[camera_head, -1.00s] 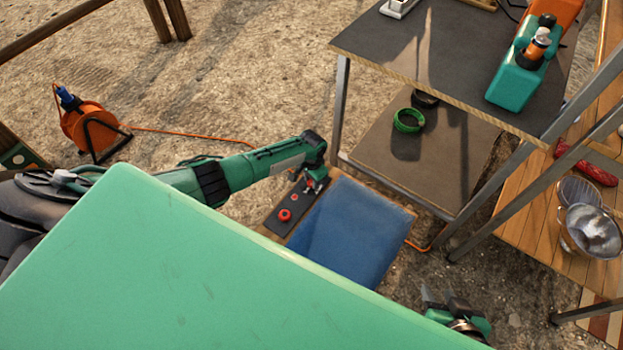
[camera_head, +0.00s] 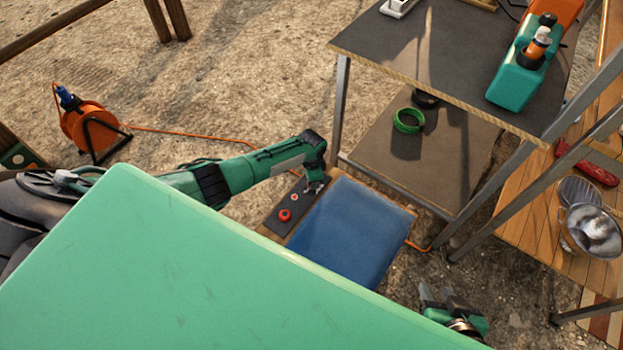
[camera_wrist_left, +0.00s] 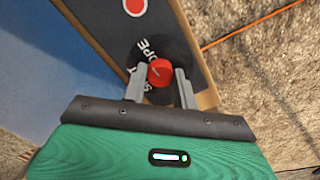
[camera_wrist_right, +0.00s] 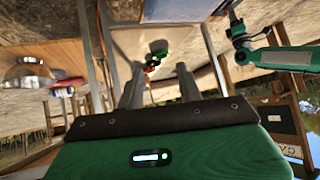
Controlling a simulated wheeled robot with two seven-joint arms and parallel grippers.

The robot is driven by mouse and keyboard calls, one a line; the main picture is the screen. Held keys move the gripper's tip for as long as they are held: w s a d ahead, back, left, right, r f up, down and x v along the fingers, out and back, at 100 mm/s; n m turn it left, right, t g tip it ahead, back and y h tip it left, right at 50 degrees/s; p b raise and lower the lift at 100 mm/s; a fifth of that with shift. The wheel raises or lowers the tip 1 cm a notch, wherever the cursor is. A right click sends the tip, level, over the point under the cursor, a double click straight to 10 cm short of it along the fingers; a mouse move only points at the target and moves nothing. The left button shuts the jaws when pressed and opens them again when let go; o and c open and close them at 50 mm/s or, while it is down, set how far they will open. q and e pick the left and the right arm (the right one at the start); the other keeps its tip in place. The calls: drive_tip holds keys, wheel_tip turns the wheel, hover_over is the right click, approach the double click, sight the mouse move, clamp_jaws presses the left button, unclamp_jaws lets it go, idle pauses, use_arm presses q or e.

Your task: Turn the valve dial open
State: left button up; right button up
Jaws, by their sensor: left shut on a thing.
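The red valve dial (camera_wrist_left: 160,72) sits on a dark round plate with white lettering, partly readable as "OPE", on a black panel (camera_head: 272,222). My left gripper (camera_wrist_left: 162,92) has its fingers on either side of the dial and is shut on it. In the head view my left gripper (camera_head: 316,184) is at the panel's far end and hides the dial. My right gripper (camera_head: 450,298) is low at the right, away from the panel; its wrist view shows the fingers (camera_wrist_right: 160,88) apart with nothing between them.
Two other red round parts (camera_head: 284,215) (camera_head: 294,197) sit on the panel. A blue surface (camera_head: 345,235) lies beside it. A metal-legged table (camera_head: 440,60) stands behind. An orange cable reel (camera_head: 90,128) is at the left. A green surface (camera_head: 150,270) fills the foreground.

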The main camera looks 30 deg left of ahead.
use_arm(q)
drive_tip(key=o, duration=1)
drive_tip(key=shift+c, duration=0.2)
use_arm(e)
drive_tip(key=shift+d, duration=0.1)
use_arm(q)
drive_tip(key=shift+r, duration=0.1)
drive_tip(key=shift+r, duration=0.2)
wheel_tip(320, 180, up, 8)
drive_tip(key=p, duration=0.3)
drive_tip(key=shift+f, duration=0.15)
wheel_tip(320, 180, up, 6)
drive_tip(key=shift+f+p, duration=0.25)
drive_tip(key=shift+p, duration=0.45)
use_arm(e)
drive_tip(key=s+d+g+h, duration=0.3)
drive_tip(key=s+d+g, duration=0.1)
drive_tip(key=d, duration=0.3)
drive_tip(key=shift+s+m+g, duration=0.25)
drive_tip(key=shift+m+g, duration=0.15)
drive_tip(key=shift+g, duration=0.1)
